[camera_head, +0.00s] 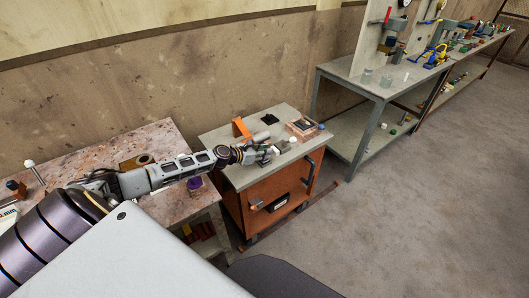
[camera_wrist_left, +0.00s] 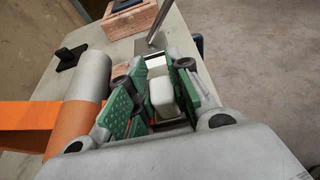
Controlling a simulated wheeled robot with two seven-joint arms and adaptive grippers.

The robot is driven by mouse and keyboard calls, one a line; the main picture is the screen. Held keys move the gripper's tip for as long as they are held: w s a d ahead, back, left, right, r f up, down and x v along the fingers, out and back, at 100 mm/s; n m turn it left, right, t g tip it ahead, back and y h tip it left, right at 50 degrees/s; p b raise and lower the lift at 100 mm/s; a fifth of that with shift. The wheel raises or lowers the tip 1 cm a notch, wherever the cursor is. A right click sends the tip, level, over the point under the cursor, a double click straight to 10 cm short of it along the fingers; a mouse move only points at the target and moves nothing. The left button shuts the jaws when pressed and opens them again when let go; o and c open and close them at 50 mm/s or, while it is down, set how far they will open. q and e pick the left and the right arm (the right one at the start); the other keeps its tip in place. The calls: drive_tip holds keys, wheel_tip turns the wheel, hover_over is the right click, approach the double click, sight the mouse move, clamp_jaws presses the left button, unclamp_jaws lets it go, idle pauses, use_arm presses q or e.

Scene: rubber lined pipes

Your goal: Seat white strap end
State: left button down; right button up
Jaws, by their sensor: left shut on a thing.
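My left gripper (camera_head: 270,153) reaches over the grey top of the orange cabinet. In the left wrist view its green-padded fingers (camera_wrist_left: 160,100) are shut on a white rounded block-like piece (camera_wrist_left: 163,95). Whether this piece is the strap end, and whether it touches anything below, I cannot tell. An orange band (camera_wrist_left: 30,117) with a pale grey cylinder (camera_wrist_left: 90,75) lies left of the fingers in that view. In the head view an orange piece (camera_head: 240,128) stands at the back left of the cabinet top. My right gripper is not in view.
The cabinet top (camera_head: 225,150) also holds a black piece (camera_head: 269,119) and a wooden box (camera_head: 302,128), which also shows in the left wrist view (camera_wrist_left: 128,18). A stained workbench (camera_head: 100,150) is at left. A grey metal table (camera_head: 345,70) stands behind at right.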

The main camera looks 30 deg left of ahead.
use_arm(q)
drive_tip(key=shift+s+d+f, duration=0.25)
drive_tip(key=shift+s+f, duration=0.05)
drive_tip(key=shift+f, duration=0.4)
drive_tip(key=c, duration=1.7)
unclamp_jaws()
drive_tip(key=o, duration=0.5)
drive_tip(key=shift+c, duration=0.2)
drive_tip(key=shift+o, duration=0.2)
drive_tip(key=shift+s+a, duration=0.1)
drive_tip(key=shift+s+a+r, duration=0.15)
drive_tip(key=shift+s+a, duration=0.1)
drive_tip(key=shift+s, duration=0.2)
drive_tip(key=shift+v, duration=1.55)
drive_tip(key=shift+s+a+r, duration=0.35)
drive_tip(key=shift+s+r, duration=0.25)
drive_tip(key=shift+r, duration=0.1)
drive_tip(key=shift+s+a+r, duration=0.3)
drive_tip(key=shift+s+r, duration=0.25)
drive_tip(key=shift+r, duration=0.15)
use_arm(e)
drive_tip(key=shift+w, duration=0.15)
